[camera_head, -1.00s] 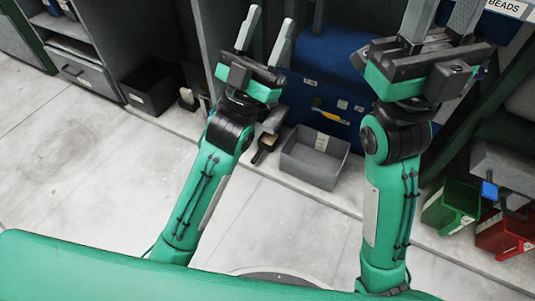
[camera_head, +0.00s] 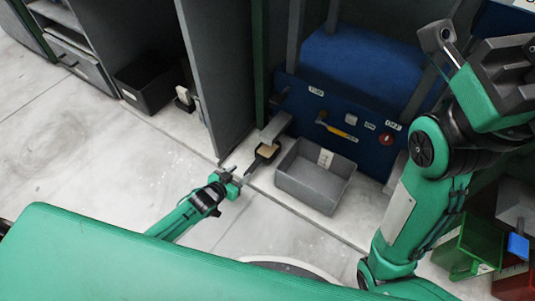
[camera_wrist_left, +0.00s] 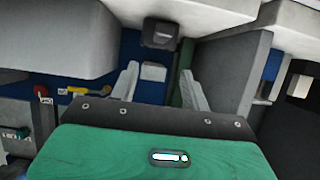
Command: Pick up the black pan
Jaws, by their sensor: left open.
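The black pan (camera_head: 265,152) is a small dark piece with a tan patch. It lies on the pale ledge at the foot of the blue cabinet, left of the grey bin. My left gripper (camera_head: 236,180) is open, low and just left of and in front of the pan, apparently apart from it. In the left wrist view its two fingers (camera_wrist_left: 160,90) stand spread with nothing gripped. A dark shape at the top there seems to be the pan. My right gripper (camera_head: 490,80) is raised at the right, its fingers partly cut off.
The grey bin (camera_head: 312,182) sits close to the pan's right. A grey upright panel (camera_head: 218,70) rises behind on the left, and the blue cabinet (camera_head: 340,75) stands behind. A black bin (camera_head: 147,83) is far left; a green bin (camera_head: 468,247) is at right. Floor at left is clear.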

